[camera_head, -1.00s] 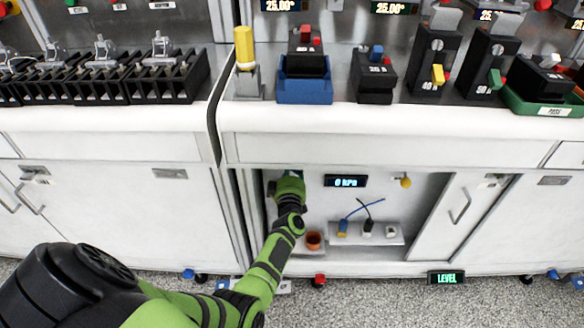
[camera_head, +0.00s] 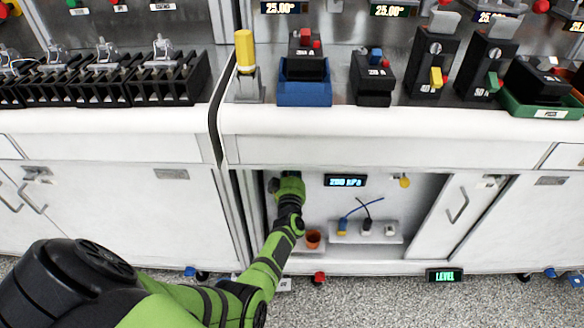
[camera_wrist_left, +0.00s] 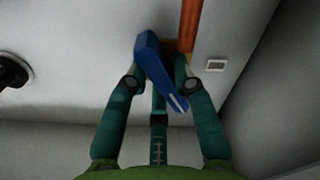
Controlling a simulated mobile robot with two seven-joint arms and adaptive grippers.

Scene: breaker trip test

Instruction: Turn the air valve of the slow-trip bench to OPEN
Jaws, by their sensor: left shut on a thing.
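The air valve's blue lever handle (camera_wrist_left: 160,70) shows in the left wrist view. It slants from upper left to lower right, beside a copper pipe (camera_wrist_left: 190,22) with a brass-coloured fitting behind it. My left gripper (camera_wrist_left: 157,88) has its teal fingers on both sides of the handle and is shut on it. In the head view my left arm reaches into the open cabinet bay, and my left gripper (camera_head: 287,182) hides the valve. A display (camera_head: 345,181) in the bay appears to read 200 kPa. No OPEN mark is readable. My right gripper is out of view.
A cabinet door (camera_head: 462,208) is at right. The white bench edge (camera_head: 400,121) runs above. A LEVEL display (camera_head: 445,275) sits low.

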